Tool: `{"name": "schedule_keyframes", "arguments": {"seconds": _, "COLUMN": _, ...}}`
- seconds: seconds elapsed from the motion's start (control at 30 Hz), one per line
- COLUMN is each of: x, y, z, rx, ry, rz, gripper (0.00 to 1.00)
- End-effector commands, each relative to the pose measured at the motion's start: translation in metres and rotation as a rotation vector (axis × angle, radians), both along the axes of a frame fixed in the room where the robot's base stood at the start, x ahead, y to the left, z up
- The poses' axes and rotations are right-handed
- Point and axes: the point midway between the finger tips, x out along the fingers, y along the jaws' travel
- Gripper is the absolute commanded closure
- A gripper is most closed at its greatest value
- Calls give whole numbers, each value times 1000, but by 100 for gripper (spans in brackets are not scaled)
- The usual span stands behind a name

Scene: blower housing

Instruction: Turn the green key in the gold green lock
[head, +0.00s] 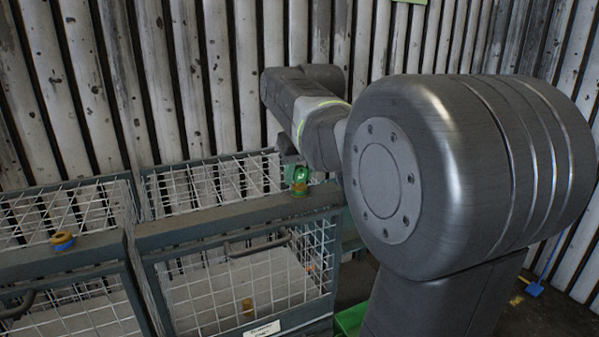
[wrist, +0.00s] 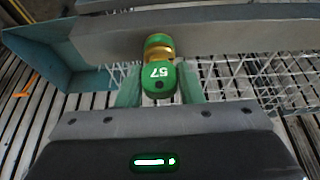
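The green key (wrist: 159,79), marked 57, sits in the gold and green lock (wrist: 159,50) on the cage's top rail. In the head view the key (head: 300,174) stands above the lock (head: 299,190) at the rail's right part. My gripper (wrist: 159,85) is at the key, with one pale green finger on each side of it. The fingers are very close to the key's sides; I cannot tell whether they press on it. In the head view my gripper (head: 293,158) comes down from above and partly hides the key.
A second lock, blue and gold (head: 63,241), sits on the left cage's rail. The wire cage (head: 240,285) has a handle (head: 258,245) below its rail. A corrugated wall (head: 215,80) stands behind. My arm blocks the right side of the head view.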

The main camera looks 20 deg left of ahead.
Motion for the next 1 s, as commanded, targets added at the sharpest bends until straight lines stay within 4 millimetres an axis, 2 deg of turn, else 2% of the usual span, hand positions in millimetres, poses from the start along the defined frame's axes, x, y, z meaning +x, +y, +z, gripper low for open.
{"name": "schedule_keyframes", "arguments": {"seconds": 0.03, "x": 0, "y": 0, "z": 0, "rx": 0, "ry": 0, "rz": 0, "gripper": 77}}
{"name": "schedule_keyframes", "arguments": {"seconds": 0.1, "x": 0, "y": 0, "z": 0, "rx": 0, "ry": 0, "rz": 0, "gripper": 91}}
{"name": "schedule_keyframes", "arguments": {"seconds": 0.13, "x": 0, "y": 0, "z": 0, "rx": 0, "ry": 0, "rz": 0, "gripper": 91}}
{"name": "schedule_keyframes", "arguments": {"seconds": 0.57, "x": 0, "y": 0, "z": 0, "rx": 0, "ry": 0, "rz": -16, "gripper": 92}}
{"name": "schedule_keyframes", "arguments": {"seconds": 1.0, "x": -1, "y": 0, "z": 1, "rx": -1, "ry": 0, "rz": -372, "gripper": 92}}
